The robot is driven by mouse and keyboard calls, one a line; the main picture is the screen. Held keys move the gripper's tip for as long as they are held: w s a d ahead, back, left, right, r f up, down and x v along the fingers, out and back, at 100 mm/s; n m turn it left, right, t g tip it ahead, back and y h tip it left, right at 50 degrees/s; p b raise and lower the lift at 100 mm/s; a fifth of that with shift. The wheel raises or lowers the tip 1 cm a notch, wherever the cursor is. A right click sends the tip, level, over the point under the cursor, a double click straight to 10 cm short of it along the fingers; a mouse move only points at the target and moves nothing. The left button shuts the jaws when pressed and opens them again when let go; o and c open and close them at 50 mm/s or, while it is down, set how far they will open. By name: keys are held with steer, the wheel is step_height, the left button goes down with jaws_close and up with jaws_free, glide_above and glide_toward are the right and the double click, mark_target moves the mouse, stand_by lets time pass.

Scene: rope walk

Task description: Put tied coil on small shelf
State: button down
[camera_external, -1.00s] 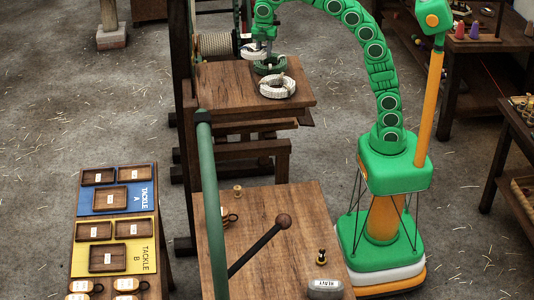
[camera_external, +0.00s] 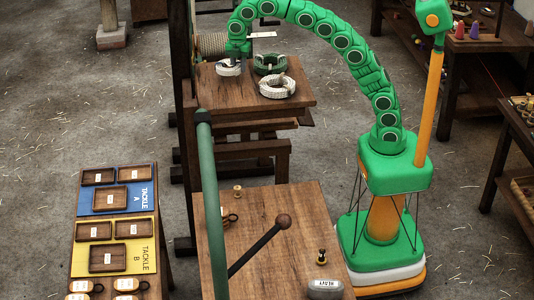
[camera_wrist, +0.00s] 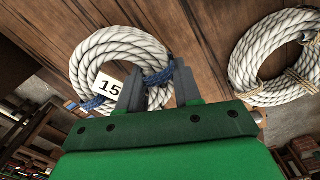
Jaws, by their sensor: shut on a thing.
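My gripper (camera_wrist: 157,88) is shut on a white rope coil (camera_wrist: 90,62) with blue ties and a tag reading 15; the fingers are at its near side. In the external view my gripper (camera_external: 233,58) is over the left of the wooden top (camera_external: 297,100), and the held white coil (camera_external: 227,69) shows just below it. I cannot tell whether the coil touches the wood. A second white coil (camera_wrist: 250,70) with tan ties lies to the right in the wrist view. I cannot tell which surface is the small shelf.
A green coil (camera_external: 270,65) and a white coil (camera_external: 277,87) lie on the wooden top, right of the held coil. A spool of rope (camera_external: 212,44) and a dark upright post (camera_external: 183,110) stand close on the left. A green rail (camera_external: 209,200) runs in front.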

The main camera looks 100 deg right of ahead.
mark_target(236, 81)
steer(key=shift+w+d+f, duration=0.15)
steer(key=shift+w+f, duration=0.35)
steer(key=shift+f, duration=1.6)
steer(key=c, duration=0.8)
jaws_free()
steer(key=shift+f, duration=0.1)
steer(key=shift+r, duration=3.85)
